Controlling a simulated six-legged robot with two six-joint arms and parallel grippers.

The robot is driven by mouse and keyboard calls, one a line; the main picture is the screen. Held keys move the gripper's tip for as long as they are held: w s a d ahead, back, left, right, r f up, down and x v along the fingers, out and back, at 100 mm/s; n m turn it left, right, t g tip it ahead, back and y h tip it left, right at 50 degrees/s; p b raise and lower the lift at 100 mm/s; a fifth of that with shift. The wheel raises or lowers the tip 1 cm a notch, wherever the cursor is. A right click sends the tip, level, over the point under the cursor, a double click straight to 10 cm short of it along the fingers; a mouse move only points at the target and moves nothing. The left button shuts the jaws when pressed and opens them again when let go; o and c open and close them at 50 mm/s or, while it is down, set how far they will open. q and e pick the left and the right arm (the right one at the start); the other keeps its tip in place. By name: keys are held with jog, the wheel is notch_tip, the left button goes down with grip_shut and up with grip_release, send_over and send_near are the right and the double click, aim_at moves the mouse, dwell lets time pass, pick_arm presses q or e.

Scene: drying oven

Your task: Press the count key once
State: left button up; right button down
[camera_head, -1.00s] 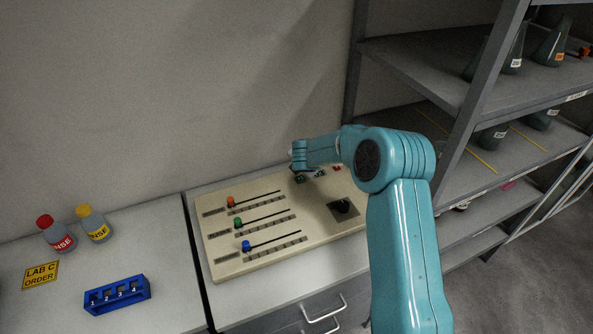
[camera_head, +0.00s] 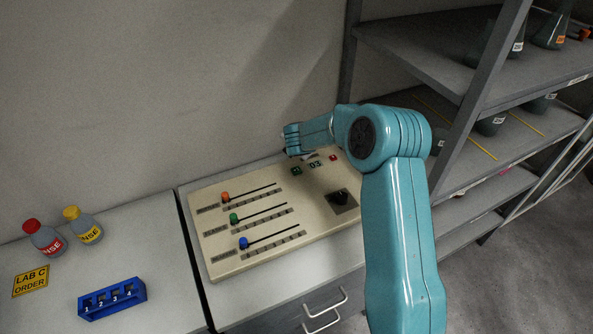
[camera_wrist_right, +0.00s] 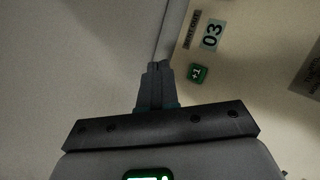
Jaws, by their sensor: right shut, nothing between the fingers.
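The count key is a small green key marked +1 (camera_wrist_right: 198,73) on the cream panel (camera_head: 225,268). It also shows in the head view (camera_head: 296,170), left of a display reading 03 (camera_head: 314,164); the display is in the wrist view (camera_wrist_right: 212,34) too. My right gripper (camera_wrist_right: 158,65) is shut and empty. In the wrist view its fingertips lie left of the key, apart from it, near the panel's edge. Their height above the surface is hard to tell. In the head view the fingers are hidden behind my wrist. My left gripper is not in view.
A red key (camera_head: 333,157) sits right of the display. A dark knob (camera_head: 340,197) and three coloured sliders (camera_head: 244,242) are on the panel. A metal shelf (camera_head: 433,82) with flasks stands at right. Bottles (camera_head: 43,238) and a blue rack (camera_head: 112,298) stand at left.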

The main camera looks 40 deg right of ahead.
jog(key=b, duration=0.6)
send_over(297, 172)
notch_tip(297, 172, down, 8)
jog(key=shift+r, duration=0.25)
jog(key=shift+w+f, duration=0.15)
jog(key=shift+f, duration=0.15)
jog(key=shift+f+b, duration=0.1)
jog(key=shift+b, duration=0.25)
jog(key=shift+s+d+r, duration=0.1)
jog(key=shift+s+r, duration=0.1)
jog(key=shift+s, duration=0.05)
jog(key=shift+w, duration=0.15)
jog(key=shift+f, duration=0.1)
